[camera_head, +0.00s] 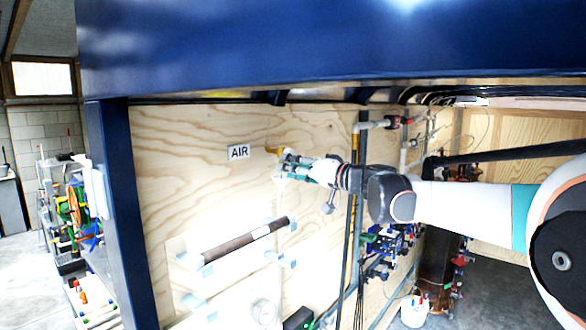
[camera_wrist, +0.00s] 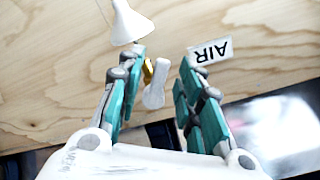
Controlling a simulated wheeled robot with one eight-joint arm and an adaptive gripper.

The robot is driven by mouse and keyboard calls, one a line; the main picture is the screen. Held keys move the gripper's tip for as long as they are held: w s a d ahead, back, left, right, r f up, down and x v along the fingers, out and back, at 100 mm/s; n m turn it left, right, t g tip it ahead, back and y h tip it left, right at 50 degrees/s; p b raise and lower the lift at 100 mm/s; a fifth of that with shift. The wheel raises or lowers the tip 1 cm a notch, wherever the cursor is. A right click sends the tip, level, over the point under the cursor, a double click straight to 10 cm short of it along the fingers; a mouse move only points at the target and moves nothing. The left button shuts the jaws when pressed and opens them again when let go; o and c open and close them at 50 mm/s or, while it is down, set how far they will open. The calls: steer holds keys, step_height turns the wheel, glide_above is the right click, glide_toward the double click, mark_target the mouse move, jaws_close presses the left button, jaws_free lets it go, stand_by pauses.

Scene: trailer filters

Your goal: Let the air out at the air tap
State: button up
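The air tap is a brass fitting (camera_head: 272,150) on the plywood wall, just right of the AIR sign (camera_head: 239,152). In the wrist view its brass part (camera_wrist: 148,70) and white lever (camera_wrist: 155,86) show between my fingers, and the AIR sign (camera_wrist: 211,51) appears upside down beside the right finger. My gripper (camera_wrist: 163,60) is open, with teal pads on either side of the lever. The lever looks closer to the left finger; I cannot tell whether they touch. In the head view my gripper (camera_head: 281,164) is at the tap and partly hides it.
A white cone-shaped piece (camera_wrist: 130,22) is near the left fingertip. A dark tube (camera_head: 240,242) is mounted on the wall below. Pipes and a red-handled valve (camera_head: 394,121) are to the right. The blue trailer post (camera_head: 125,210) is at left, and the blue body (camera_head: 320,45) overhangs above.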

jaws_close()
steer(key=shift+s, duration=0.1)
steer(key=r+m, duration=0.1)
steer(key=m, duration=0.2)
steer(key=r+m, duration=0.1)
steer(key=m, duration=0.3)
steer(key=s+a+r+m, duration=0.1)
steer(key=m, duration=0.3)
steer(key=shift+s, duration=0.1)
steer(key=shift+r+m, duration=0.1)
steer(key=shift+m, duration=0.2)
stand_by(0.5)
jaws_free()
